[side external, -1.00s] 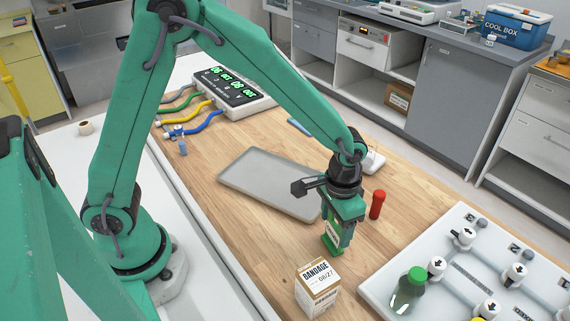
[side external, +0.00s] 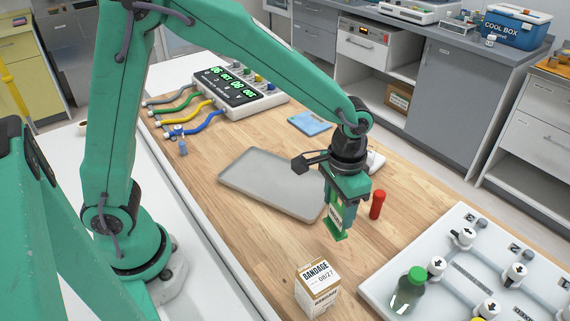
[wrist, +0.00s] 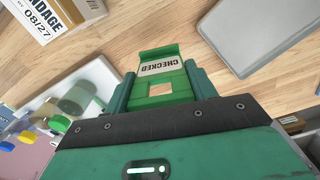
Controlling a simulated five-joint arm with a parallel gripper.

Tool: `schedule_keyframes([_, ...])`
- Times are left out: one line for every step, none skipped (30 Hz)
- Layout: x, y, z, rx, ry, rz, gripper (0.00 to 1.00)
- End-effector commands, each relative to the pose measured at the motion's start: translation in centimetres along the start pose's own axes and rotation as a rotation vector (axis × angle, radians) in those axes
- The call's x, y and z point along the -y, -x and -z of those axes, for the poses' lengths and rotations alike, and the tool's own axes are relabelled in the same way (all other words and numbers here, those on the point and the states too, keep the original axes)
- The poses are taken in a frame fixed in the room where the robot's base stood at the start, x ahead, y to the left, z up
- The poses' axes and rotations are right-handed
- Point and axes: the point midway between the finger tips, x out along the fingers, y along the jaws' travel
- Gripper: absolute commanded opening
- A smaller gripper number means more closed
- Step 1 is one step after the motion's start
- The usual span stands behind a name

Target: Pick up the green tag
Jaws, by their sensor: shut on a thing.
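The green tag (side external: 339,235) has a white label, which reads "CHECKED" in the wrist view (wrist: 160,57). My gripper (side external: 340,205) is shut on the tag, with one finger on each side of it in the wrist view. The tag hangs below the fingers, above the wooden table (side external: 230,225) and behind the bandage box. Part of the tag is hidden between the fingers.
The bandage box (side external: 317,290) stands nearest in front. A red cylinder (side external: 377,204) stands just right of my gripper. A grey tray (side external: 268,182) lies to the left. A white valve board (side external: 450,255) with a green-capped bottle (side external: 407,292) is at right.

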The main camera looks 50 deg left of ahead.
Motion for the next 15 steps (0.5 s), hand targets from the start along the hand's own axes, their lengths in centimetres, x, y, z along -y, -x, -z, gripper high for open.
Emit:
schedule_keyframes([0.0,0.9,0.1,-0.005,0.0,-0.001,0.34])
schedule_keyframes([0.0,1.4,0.1,-0.004,0.0,-0.001,0.34])
schedule_keyframes([0.0,1.9,0.1,-0.005,0.0,-0.001,0.34])
schedule_keyframes([0.0,2.3,0.1,-0.004,0.0,-0.001,0.34])
schedule_keyframes([0.0,2.7,0.1,-0.004,0.0,-0.001,0.34])
schedule_keyframes([0.0,3.0,0.1,-0.003,0.0,-0.001,0.34])
schedule_keyframes([0.0,3.3,0.1,-0.002,0.0,0.0,0.34])
schedule_keyframes([0.0,3.5,0.1,-0.002,0.0,0.0,0.34])
schedule_keyframes([0.0,3.8,0.1,-0.003,0.0,0.0,0.34])
schedule_keyframes([0.0,4.0,0.1,-0.002,0.0,0.0,0.34])
schedule_keyframes([0.0,4.1,0.1,-0.002,0.0,0.0,0.34])
schedule_keyframes([0.0,4.2,0.0,-0.001,0.0,0.0,0.34])
schedule_keyframes([0.0,4.3,0.0,-0.001,0.0,0.0,0.34])
schedule_keyframes([0.0,4.3,0.0,-0.001,0.0,0.0,0.34])
schedule_keyframes([0.0,4.3,0.0,-0.001,0.0,0.0,0.34])
